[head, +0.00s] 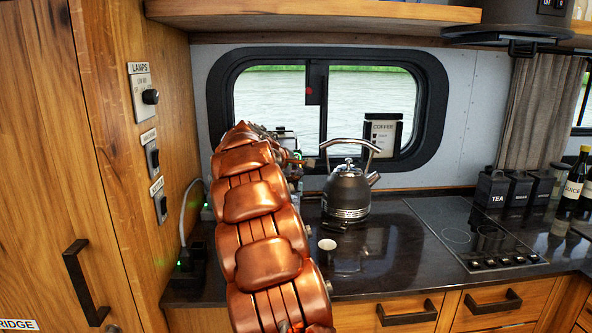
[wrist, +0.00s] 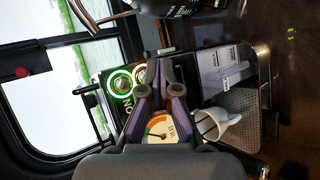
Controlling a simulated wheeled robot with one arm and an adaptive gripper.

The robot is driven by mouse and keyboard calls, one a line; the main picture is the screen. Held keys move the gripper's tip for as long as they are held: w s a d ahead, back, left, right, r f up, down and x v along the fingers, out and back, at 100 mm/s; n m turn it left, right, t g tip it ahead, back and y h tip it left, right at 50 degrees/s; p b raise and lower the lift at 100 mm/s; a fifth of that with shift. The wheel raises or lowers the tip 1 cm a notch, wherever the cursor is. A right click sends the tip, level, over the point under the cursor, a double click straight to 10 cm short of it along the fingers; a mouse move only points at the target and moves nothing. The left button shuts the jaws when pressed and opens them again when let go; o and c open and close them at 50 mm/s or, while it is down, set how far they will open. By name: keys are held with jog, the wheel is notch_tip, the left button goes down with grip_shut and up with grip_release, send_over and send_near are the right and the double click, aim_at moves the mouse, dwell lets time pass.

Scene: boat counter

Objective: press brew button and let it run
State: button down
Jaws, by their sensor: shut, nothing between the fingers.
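My gripper (wrist: 161,66) is shut and empty, in front of the machine's panel by the rings. Its fingers cover part of the panel, and I cannot tell whether the tips touch a button. A white cup (wrist: 220,118) is by the perforated drip tray (wrist: 238,103). In the head view my copper arm hides most of the machine.
The hob (head: 470,230) and black canisters (head: 520,188) are farther right. The wooden wall with switches (head: 150,97) is close on the left.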

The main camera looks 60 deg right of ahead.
jog(key=shift+s+a+b, duration=0.55)
jog(key=shift+s+a, duration=0.4)
jog(key=shift+a, duration=0.25)
jog(key=shift+s+a+b, duration=0.55)
jog(key=shift+s+a, duration=0.35)
jog(key=shift+a, duration=0.25)
